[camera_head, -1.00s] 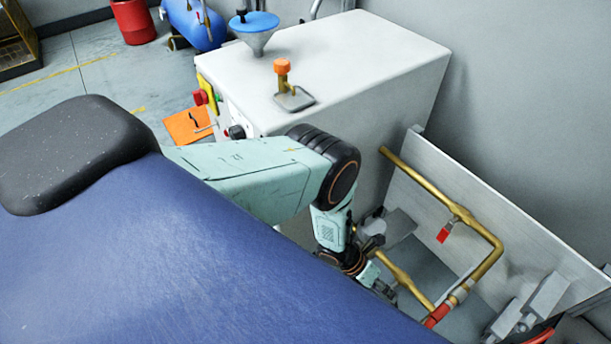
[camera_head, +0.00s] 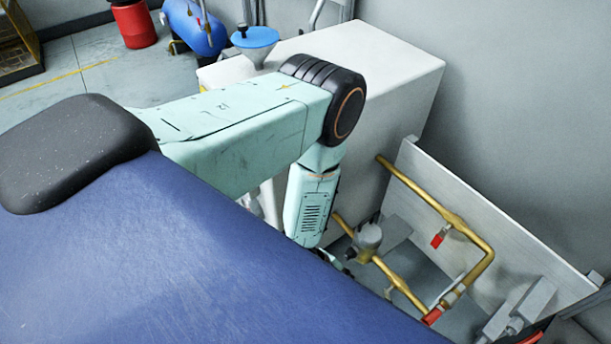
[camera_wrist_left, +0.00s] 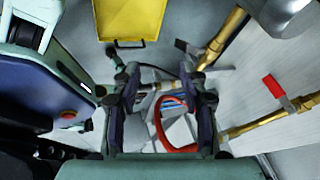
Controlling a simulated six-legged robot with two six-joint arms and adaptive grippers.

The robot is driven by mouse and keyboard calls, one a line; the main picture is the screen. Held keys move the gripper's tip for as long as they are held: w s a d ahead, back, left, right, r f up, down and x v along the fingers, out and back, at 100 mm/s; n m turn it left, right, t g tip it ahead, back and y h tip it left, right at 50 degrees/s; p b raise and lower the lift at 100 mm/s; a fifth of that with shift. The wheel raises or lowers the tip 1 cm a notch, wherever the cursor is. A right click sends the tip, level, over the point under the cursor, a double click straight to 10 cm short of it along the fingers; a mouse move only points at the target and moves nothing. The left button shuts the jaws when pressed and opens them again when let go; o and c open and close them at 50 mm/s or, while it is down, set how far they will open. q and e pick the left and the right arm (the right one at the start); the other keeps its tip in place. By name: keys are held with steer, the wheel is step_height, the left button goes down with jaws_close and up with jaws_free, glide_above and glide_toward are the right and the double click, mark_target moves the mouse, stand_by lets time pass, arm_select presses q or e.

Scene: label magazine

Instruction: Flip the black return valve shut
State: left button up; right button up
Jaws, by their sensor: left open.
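The black return valve is probably the small dark lever (camera_wrist_left: 187,48) on the brass pipe (camera_wrist_left: 222,38), just right of and beyond my fingertips in the left wrist view. I cannot clearly tell how far the lever is turned. I cannot make it out in the head view. My left gripper (camera_wrist_left: 160,80) is open and empty, with its two dark fingers spread apart. The lever appears apart from the fingers. In the head view my blue body hides most of this gripper. My right gripper is not in view.
A red-handled valve (camera_head: 438,239) sits on the upper brass pipe by the grey panel (camera_head: 490,225). A round grey fitting (camera_head: 370,236) stands on the lower pipe. A white cabinet (camera_head: 400,75) stands behind my arm. The left wrist view shows a yellow tray (camera_wrist_left: 130,22) and a red loop (camera_wrist_left: 160,128).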

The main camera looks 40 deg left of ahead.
arm_select(q)
steer(key=s+a+r+n+g+y+p, duration=0.1)
steer(key=s+a+r+n, duration=0.4)
steer(key=n, duration=0.5)
step_height(320, 180, up, 2)
steer(key=s+y+p, duration=0.1)
steer(key=s, duration=0.1)
steer(key=shift+s+r, duration=0.2)
steer(key=shift+s, duration=0.15)
steer(key=shift+a+y, duration=0.1)
steer(key=shift+y, duration=0.2)
steer(key=shift+c, duration=0.3)
